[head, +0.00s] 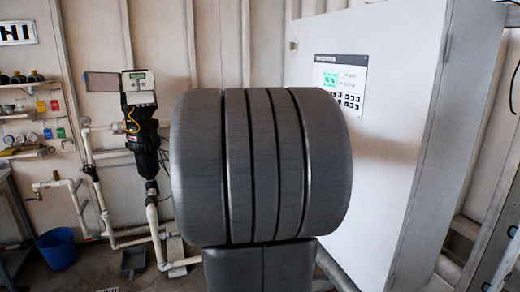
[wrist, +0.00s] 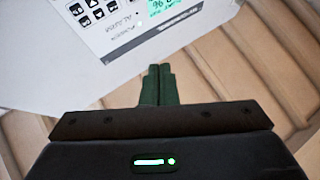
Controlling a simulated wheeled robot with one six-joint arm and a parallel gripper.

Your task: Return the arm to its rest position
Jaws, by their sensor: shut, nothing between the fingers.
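My gripper (wrist: 158,84) shows in the wrist view, pointing away from the camera. Its two dark green fingers are together, with nothing between them. The fingertips appear in front of the ribbed wall (wrist: 225,80), just below the lower edge of the white cabinet in that picture. The cabinet's panel appears upside down there. In the head view a large dark grey ribbed cylinder, which looks like part of my own arm, fills the middle. My gripper is not visible in the head view.
A tall white cabinet (head: 395,130) with a keypad and green display (head: 330,78) stands on the right. A black metering unit (head: 142,120) on white pipes (head: 155,222) is at left. A blue bucket (head: 57,249) stands on the floor, below shelves (head: 22,152) with small bottles.

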